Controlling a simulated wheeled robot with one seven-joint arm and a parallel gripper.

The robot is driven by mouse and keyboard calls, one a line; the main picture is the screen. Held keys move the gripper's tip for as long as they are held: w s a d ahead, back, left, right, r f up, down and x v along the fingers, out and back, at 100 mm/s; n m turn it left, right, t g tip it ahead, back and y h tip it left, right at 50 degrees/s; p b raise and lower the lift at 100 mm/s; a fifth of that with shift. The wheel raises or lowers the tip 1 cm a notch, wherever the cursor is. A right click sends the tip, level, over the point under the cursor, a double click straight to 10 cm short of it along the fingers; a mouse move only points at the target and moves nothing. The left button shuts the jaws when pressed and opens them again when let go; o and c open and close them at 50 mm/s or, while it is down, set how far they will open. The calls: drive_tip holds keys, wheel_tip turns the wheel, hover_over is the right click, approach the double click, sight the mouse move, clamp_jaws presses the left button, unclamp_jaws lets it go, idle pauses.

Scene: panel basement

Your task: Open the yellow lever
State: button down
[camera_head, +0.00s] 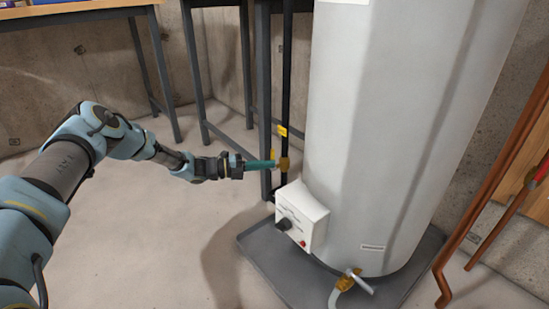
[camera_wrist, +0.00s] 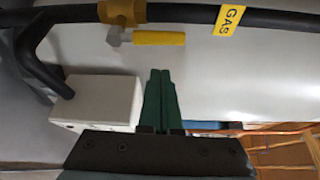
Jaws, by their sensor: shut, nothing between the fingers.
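The yellow lever (camera_wrist: 160,38) is a short yellow handle on a brass valve (camera_wrist: 122,12), set on a black gas pipe (camera_wrist: 185,14). In the wrist view it lies parallel to the pipe. In the head view the lever (camera_head: 272,154) shows as a small yellow piece by the brass valve (camera_head: 284,163). My gripper (camera_wrist: 160,72) has green fingers pressed together, with nothing between them. In the wrist view the fingertips point at the lever with a visible gap. In the head view my gripper (camera_head: 274,164) overlaps the valve area, so the depth between them is unclear.
A large pale water heater (camera_head: 400,130) stands on a dark tray (camera_head: 265,250), right of my gripper. A white control box (camera_head: 303,215) sits low on its front. Copper pipes (camera_head: 480,205) run at the right. Dark table legs (camera_head: 193,70) stand behind. Floor at left is clear.

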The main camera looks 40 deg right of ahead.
drive_tip(key=v, duration=0.5)
drive_tip(key=shift+w+a+f+p, duration=0.1)
drive_tip(key=shift+a+f+p, duration=0.05)
drive_tip(key=shift+a+p, duration=0.3)
drive_tip(key=a+r+m+t+y, duration=0.2)
drive_tip(key=a+r+m+y, duration=0.2)
drive_tip(key=a+m, duration=0.45)
drive_tip(key=a+r+m+t+y, duration=0.2)
drive_tip(key=a+r+m+y, duration=0.25)
drive_tip(key=a, duration=0.75)
drive_tip(key=a+r+m+t+y, duration=0.25)
drive_tip(key=a+m, duration=0.45)
drive_tip(key=a, duration=0.4)
drive_tip(key=s+a+r+m+t+y, duration=0.2)
drive_tip(key=s+a+r+m, duration=0.25)
drive_tip(key=a, duration=0.55)
drive_tip(key=s+a+r+m+t+y, duration=0.25)
drive_tip(key=a+r+m, duration=0.3)
drive_tip(key=a, duration=0.35)
wheel_tip(320, 180, up, 34)
drive_tip(key=p, duration=3.5)
drive_tip(key=shift+r+g, duration=0.2)
drive_tip(key=shift+g, duration=0.1)
